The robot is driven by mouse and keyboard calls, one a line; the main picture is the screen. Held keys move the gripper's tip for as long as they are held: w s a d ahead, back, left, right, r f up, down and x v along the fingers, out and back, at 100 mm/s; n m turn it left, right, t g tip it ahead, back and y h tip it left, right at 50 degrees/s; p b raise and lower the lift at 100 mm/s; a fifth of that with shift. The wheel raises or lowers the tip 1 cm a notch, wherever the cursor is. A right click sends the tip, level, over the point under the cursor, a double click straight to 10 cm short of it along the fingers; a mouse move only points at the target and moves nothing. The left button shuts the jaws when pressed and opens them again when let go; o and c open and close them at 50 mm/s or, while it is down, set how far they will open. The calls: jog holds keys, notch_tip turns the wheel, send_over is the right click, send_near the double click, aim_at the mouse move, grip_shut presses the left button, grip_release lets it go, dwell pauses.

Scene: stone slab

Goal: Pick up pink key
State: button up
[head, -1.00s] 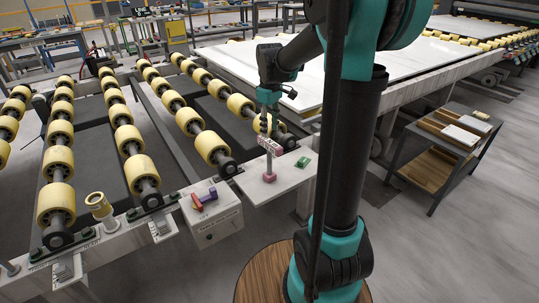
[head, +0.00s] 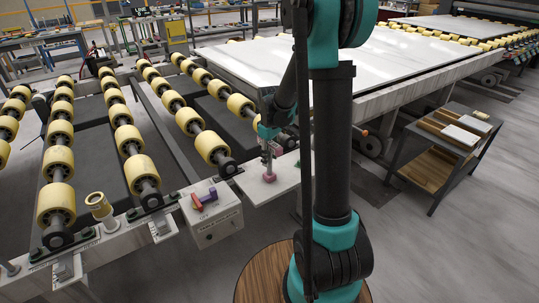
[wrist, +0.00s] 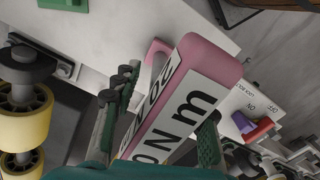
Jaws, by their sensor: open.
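The pink key (head: 269,177) shows its pink end at a pale panel beside the rollers, in the head view. In the wrist view the pink key (wrist: 213,62) is a thick pink piece with a white face bearing large black letters. My gripper (head: 268,150) is over it, pointing down. In the wrist view my gripper (wrist: 162,125) is open, with one finger on each side of the lettered part. I cannot tell whether either finger touches it. The key's near end is hidden behind the gripper body.
A control box (head: 215,220) with a red and purple switch (head: 204,198) stands left of the key. A green piece (wrist: 62,6) lies on the panel in the wrist view. Yellow rollers (head: 212,147) are close by on the left. A large white slab (head: 250,62) lies behind.

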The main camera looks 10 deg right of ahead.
jog(key=shift+f, duration=0.35)
grip_shut()
